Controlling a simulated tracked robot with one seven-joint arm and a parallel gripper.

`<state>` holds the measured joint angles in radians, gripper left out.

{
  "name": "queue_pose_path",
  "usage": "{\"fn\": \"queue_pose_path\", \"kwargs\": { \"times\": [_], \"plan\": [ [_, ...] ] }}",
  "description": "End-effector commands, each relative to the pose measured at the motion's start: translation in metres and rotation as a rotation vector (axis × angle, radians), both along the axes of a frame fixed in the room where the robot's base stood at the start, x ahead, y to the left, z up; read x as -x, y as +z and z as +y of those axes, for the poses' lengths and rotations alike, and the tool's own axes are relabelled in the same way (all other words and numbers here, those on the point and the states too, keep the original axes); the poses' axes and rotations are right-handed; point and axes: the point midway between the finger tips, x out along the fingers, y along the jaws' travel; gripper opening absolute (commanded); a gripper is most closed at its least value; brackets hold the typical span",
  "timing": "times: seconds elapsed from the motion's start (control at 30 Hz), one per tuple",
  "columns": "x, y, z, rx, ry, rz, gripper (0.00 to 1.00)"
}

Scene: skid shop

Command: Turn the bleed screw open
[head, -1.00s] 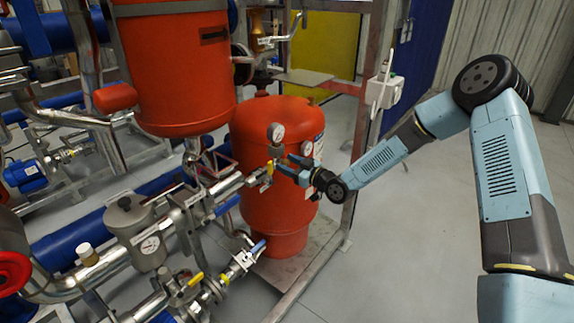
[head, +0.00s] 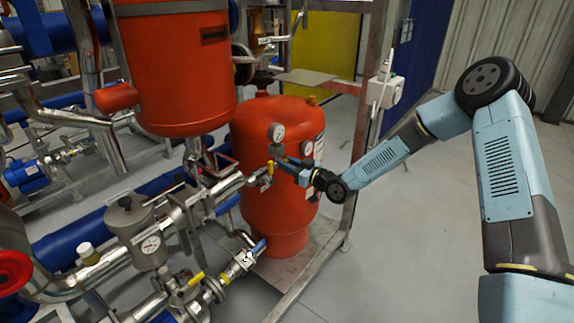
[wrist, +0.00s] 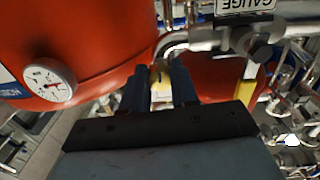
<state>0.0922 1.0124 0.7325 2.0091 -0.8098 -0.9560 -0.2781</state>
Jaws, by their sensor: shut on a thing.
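My gripper (head: 281,163) reaches in from the right, in front of the red tank's upper part in the head view. In the wrist view its two dark blue fingers (wrist: 160,88) are shut on a small pale yellow piece, which I take for the bleed screw (wrist: 160,76). The fingers hide its sides, and its turn position cannot be told. In the head view the screw is too small and covered to make out. A bent metal pipe (wrist: 178,42) rises just beyond the fingertips.
The red tank (head: 275,205) stands right behind the gripper. Open floor (head: 410,240) lies to the right.

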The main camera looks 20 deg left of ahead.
Motion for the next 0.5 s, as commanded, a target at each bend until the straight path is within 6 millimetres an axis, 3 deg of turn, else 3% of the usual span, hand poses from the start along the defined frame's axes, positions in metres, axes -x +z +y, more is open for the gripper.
{"fn": "queue_pose_path", "kwargs": {
  "times": [0.27,0.3,0.5],
  "plan": [
    [-0.0071,0.0019,-0.0041,-0.006,-0.014,0.006,0.0],
    [-0.0072,0.0019,-0.0043,-0.007,-0.014,0.005,0.29],
    [-0.0056,0.0013,-0.0035,-0.006,-0.012,0.007,0.48]
  ]
}}
